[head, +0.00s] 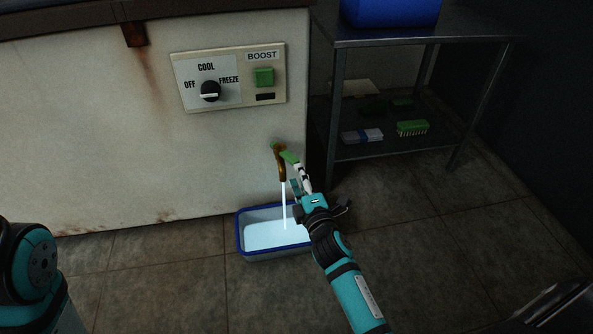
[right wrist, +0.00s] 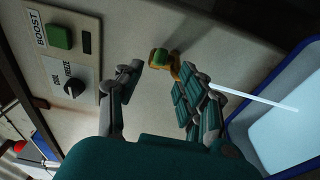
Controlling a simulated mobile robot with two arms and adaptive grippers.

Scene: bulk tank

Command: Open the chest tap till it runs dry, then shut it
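The chest tap (head: 280,165) is a brownish spout low on the white chest's front, with a green handle (head: 289,156). A pale stream of water (head: 284,205) runs from it into a blue-rimmed tray (head: 239,240) on the floor. The tray holds pale liquid. My right gripper (head: 297,172) is at the tap, just right of the spout. In the right wrist view its fingers are spread, with the green handle (right wrist: 160,57) near the gap between the fingertips; I cannot tell whether they touch it. My left gripper is out of view.
The chest (head: 100,130) has a panel (head: 228,76) with a black dial and a green boost button. A metal shelf (head: 400,150) stands to the right, with a green brush (head: 412,128) on its lower level and a blue bin (head: 390,10) on top.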

